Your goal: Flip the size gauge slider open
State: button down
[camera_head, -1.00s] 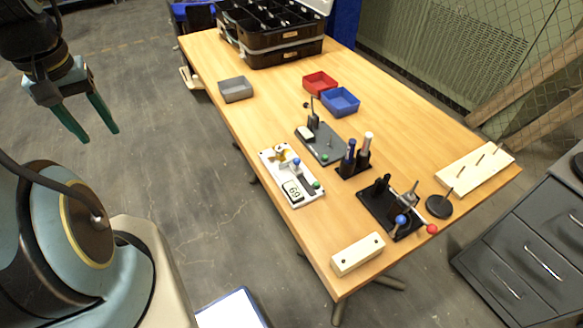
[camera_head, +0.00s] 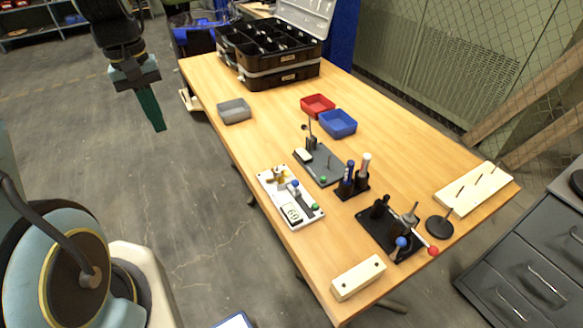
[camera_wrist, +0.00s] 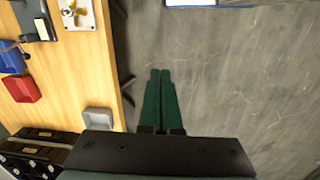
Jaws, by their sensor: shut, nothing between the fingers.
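A white gauge plate (camera_head: 302,214) lies near the table's left edge. It carries a brass piece, a blue-knobbed slider (camera_head: 294,187), a small display and a green button. I take this as the size gauge; how far its slider is open is too small to tell. Part of the plate shows at the top of the wrist view (camera_wrist: 86,22). My gripper (camera_head: 158,127) is shut and empty, hanging over the floor left of the table, well apart from the gauge. Its green fingers also show together in the wrist view (camera_wrist: 161,74).
A grey plate with a post (camera_head: 323,170), a black holder with two upright handles (camera_head: 354,190) and a black lever fixture (camera_head: 388,228) stand beyond the gauge. Grey (camera_head: 234,111), red (camera_head: 318,104) and blue (camera_head: 338,124) bins and a black case (camera_head: 270,50) are farther back.

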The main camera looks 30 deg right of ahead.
jog(key=s+d+f+g, duration=0.1)
jog(key=s+d+f, duration=0.1)
jog(key=d, duration=1.1)
jog(key=s+d+f+m+g+y, duration=0.1)
jog(key=s+d, duration=0.3)
jog(key=d, duration=0.8)
jog(key=shift+s+d+f+m+g+b, duration=0.3)
jog(key=shift+d+f+b, duration=0.1)
jog(key=shift+f, duration=0.5)
jog(key=shift+f, duration=0.1)
jog(key=p, duration=0.3)
send_near(289, 187)
jog(key=shift+y, duration=0.3)
jog(key=w+d+f, duration=0.2)
jog(key=f, duration=0.1)
jog(key=shift+s+a+f+p, duration=0.15)
jog(key=shift+s+p, duration=0.2)
jog(key=shift+s, duration=0.25)
jog(key=shift+s+a+p, duration=0.1)
jog(key=shift+s+p, duration=0.25)
jog(key=shift+s, duration=0.25)
jog(key=shift+s+a+f, duration=0.2)
jog(key=shift+s+f, duration=0.15)
jog(key=shift+s, duration=0.3)
